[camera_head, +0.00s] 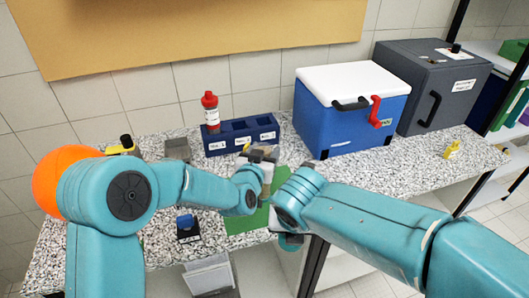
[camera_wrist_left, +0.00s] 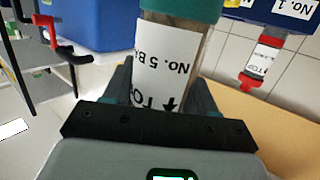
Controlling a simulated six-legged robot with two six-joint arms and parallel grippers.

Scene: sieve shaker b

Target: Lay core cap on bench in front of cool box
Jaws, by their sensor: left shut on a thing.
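My left gripper (camera_head: 262,158) is shut on a core tube (camera_wrist_left: 165,60) above the bench, in front of the blue rack. In the left wrist view the tube stands between the two fingers, with a label reading "No. 5" and "TOP". Its teal end cap (camera_wrist_left: 185,8) points away from the gripper; its other end is hidden. I cannot make out a separate loose core cap. The blue cool box (camera_head: 350,120) with a white lid stands at the back right of the bench (camera_head: 385,160). My right gripper (camera_head: 290,241) is mostly hidden behind its own arm; its jaws do not show.
A blue rack (camera_head: 240,137) holds a red-capped tube (camera_head: 210,112). A grey box (camera_head: 430,85) stands right of the cool box. A green mat (camera_head: 245,222) lies at the front. A small yellow item (camera_head: 453,149) lies at right. The strip before the cool box looks clear.

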